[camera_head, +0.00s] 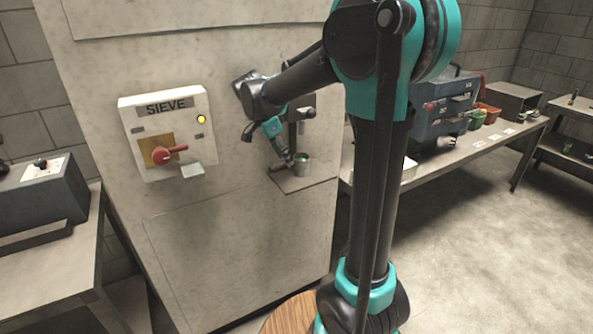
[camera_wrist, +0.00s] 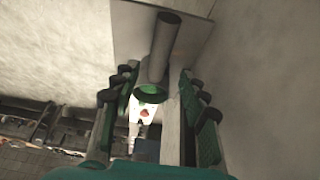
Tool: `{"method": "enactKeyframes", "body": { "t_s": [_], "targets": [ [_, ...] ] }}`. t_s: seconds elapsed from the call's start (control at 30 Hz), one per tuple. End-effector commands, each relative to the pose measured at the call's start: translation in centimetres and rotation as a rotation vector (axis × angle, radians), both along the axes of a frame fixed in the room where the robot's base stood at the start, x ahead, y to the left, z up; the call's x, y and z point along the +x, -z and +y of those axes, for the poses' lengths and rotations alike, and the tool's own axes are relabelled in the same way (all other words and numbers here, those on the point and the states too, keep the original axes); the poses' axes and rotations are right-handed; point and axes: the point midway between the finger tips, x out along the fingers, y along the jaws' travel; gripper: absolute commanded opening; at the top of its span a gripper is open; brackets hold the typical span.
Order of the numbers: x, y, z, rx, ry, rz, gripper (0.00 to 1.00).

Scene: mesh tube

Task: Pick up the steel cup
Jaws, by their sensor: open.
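The steel cup (camera_head: 302,166) is small and grey and stands upright on a small shelf that juts from the front of the pale machine, under a dark spout. My gripper (camera_head: 287,156) is just left of the cup in the head view, tilted down toward it. In the wrist view, the two dark and green fingers of my gripper (camera_wrist: 158,108) are spread apart. A round grey rim with a green inside (camera_wrist: 150,93) shows between them; I take it for the cup. I cannot tell whether a finger touches it.
A grey spout (camera_head: 294,127) hangs close above the cup; a grey tube (camera_wrist: 164,48) also shows in the wrist view. The shelf (camera_head: 285,183) is narrow. The SIEVE panel (camera_head: 165,130) with a red handle is on the left. A long workbench (camera_head: 470,150) stands at right.

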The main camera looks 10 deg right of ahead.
Motion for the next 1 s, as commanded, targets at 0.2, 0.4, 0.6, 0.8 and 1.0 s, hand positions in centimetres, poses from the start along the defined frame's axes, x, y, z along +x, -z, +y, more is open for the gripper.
{"method": "enactKeyframes", "body": {
  "t_s": [0.2, 0.4, 0.6, 0.8, 1.0],
  "targets": [
    [0.0, 2.8, -1.6, 0.0, 0.002, 0.0, 0.44],
    [0.2, 4.2, -2.1, 0.0, 0.0, 0.001, 0.44],
    [0.2, 4.2, -2.1, 0.0, 0.0, 0.0, 0.44],
    [0.2, 4.2, -2.1, 0.0, 0.0, 0.0, 0.2],
    [0.2, 4.2, -2.1, 0.0, 0.0, 0.0, 0.0]
  ]
}}
